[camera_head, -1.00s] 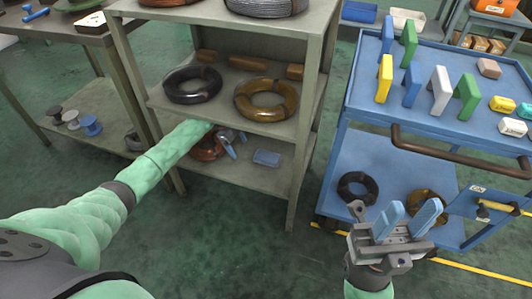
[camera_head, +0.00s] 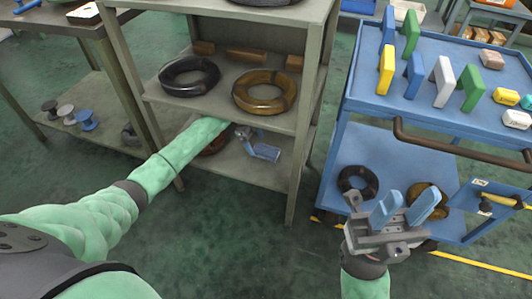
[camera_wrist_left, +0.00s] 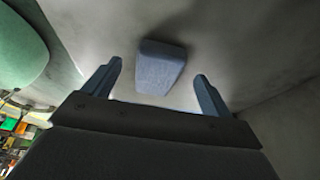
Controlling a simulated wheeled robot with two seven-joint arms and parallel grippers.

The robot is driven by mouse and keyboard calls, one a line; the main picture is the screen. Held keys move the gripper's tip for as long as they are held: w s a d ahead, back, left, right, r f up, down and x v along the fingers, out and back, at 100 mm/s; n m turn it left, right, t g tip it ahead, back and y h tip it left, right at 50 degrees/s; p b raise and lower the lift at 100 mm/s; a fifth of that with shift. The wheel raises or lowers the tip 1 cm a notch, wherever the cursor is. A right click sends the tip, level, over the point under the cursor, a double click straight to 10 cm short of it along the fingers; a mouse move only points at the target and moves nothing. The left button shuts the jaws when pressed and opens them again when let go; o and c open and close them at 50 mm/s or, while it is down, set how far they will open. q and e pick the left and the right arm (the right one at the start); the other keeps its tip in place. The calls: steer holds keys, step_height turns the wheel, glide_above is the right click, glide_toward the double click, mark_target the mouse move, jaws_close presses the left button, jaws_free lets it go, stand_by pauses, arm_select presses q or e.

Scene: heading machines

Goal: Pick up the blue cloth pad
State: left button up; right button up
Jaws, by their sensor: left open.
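The blue cloth pad (camera_wrist_left: 161,68) lies on the grey lower shelf, and in the left wrist view it sits between my left gripper's two fingertips, with a gap on each side. My left gripper (camera_wrist_left: 159,76) is open and not closed on it. In the head view the left gripper (camera_head: 257,147) reaches onto the lower shelf, and the pad (camera_head: 269,153) is close to its fingers and partly hidden. My right gripper (camera_head: 408,198) is open and empty in front of the blue trolley.
The upper shelf (camera_head: 215,108) with a dark coil (camera_head: 190,78) and a brown coil (camera_head: 265,90) hangs over my left gripper. A reddish coil (camera_head: 214,145) lies behind the left forearm. A blue trolley (camera_head: 352,150) stands right, beyond free floor.

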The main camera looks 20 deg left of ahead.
mark_target(265, 150)
arm_select(q)
steer(key=d, duration=0.3)
steer(key=shift+s, duration=0.1)
steer(key=shift+b+x, duration=0.65)
steer(key=shift+x, duration=0.9)
steer(key=c, duration=1.1)
